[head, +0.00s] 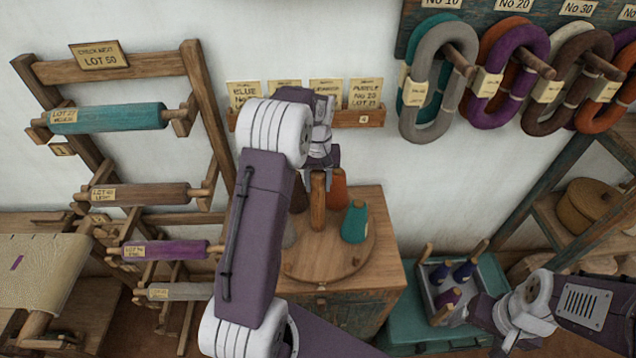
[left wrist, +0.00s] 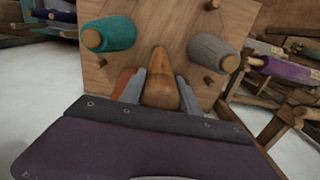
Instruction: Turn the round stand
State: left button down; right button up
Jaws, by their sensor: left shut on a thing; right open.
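The round stand (head: 318,262) is a wooden disc on a small cabinet, with an upright wooden post at its middle. My left gripper (head: 318,176) is shut on the post's upper part; in the left wrist view its fingers flank the post (left wrist: 160,80). An orange cone (head: 337,188) and a teal cone (head: 354,222) stand on the disc. A grey cone (left wrist: 210,48) shows in the left wrist view; in the head view my arm hides most of that side. My right gripper (head: 480,328) is open and empty at lower right, near a teal chest.
The cabinet (head: 375,280) stands against the white wall. A tray (head: 447,292) with blue and purple spools is on the chest to its right. A rack with wound rollers (head: 120,118) stands at left. Yarn hanks (head: 436,85) hang at upper right.

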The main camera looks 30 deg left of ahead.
pick_arm(q)
jog(key=shift+n, duration=0.3)
jog(key=shift+r+n+p, duration=0.1)
jog(key=shift+n+p, duration=0.4)
jog(key=shift+n, duration=0.9)
jog(key=shift+w+a+n+p, duration=0.1)
jog(key=shift+n+p, duration=0.25)
jog(key=shift+n, duration=1.35)
jog(key=shift+n+p, duration=0.35)
jog(key=shift+n, duration=3.35)
jog(key=c, duration=1)
grip_release()
jog(key=shift+o, duration=0.6)
